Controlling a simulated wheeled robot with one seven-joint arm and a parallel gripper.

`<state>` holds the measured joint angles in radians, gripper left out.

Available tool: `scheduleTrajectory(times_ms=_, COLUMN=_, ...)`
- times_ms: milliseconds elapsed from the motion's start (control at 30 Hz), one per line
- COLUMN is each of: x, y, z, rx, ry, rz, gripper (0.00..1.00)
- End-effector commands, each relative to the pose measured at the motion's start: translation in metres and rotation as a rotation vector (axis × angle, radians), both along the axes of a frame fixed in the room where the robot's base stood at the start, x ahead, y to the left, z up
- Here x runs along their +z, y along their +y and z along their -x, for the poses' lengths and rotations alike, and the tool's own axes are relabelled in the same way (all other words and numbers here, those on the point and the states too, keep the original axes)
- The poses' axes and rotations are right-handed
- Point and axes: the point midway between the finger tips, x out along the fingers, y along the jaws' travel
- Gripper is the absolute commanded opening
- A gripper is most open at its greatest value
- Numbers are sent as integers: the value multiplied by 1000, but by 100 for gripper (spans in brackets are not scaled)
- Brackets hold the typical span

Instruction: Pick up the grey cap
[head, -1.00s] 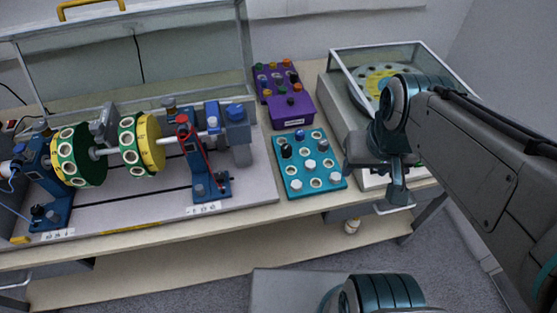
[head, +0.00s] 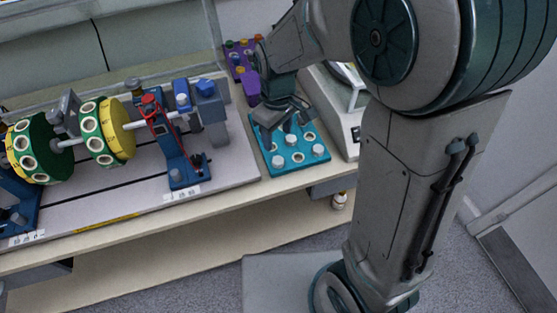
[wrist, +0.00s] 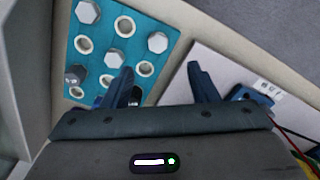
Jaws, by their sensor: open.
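The teal tray (head: 262,143) holds several light grey hexagonal caps, among them one grey cap (head: 318,149) at its right side. The wrist view shows pale grey caps (wrist: 114,58) and a darker grey cap (wrist: 75,75) on the tray (wrist: 139,47). I cannot tell which cap the task means. My gripper (head: 287,122) is above the tray's back part and hides some of it. In the wrist view my gripper (wrist: 160,70) is open and empty, its left finger overlapping the tray's edge. A black cap (wrist: 136,95) shows just beside that finger, partly hidden.
A grey machine base (head: 225,178) with a shaft, green and yellow discs and a blue stand (head: 178,160) is left of the tray. A purple block (head: 250,85) lies behind. A glass-covered device (head: 338,110) stands to the right. The table's front edge is close to the tray.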

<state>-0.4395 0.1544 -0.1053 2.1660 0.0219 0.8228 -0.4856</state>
Motion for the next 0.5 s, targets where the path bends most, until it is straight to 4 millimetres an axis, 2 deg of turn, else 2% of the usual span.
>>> scheduleTrajectory(times_ms=100, x=-26, y=-1, z=1, rx=-1, ry=6, rz=3, gripper=54)
scheduleTrajectory(times_ms=200, x=-40, y=-1, z=0, rx=-2, ry=3, rz=1, gripper=54)
scheduleTrajectory(times_ms=500, x=-62, y=-2, z=1, rx=-2, ry=3, rz=1, gripper=54)
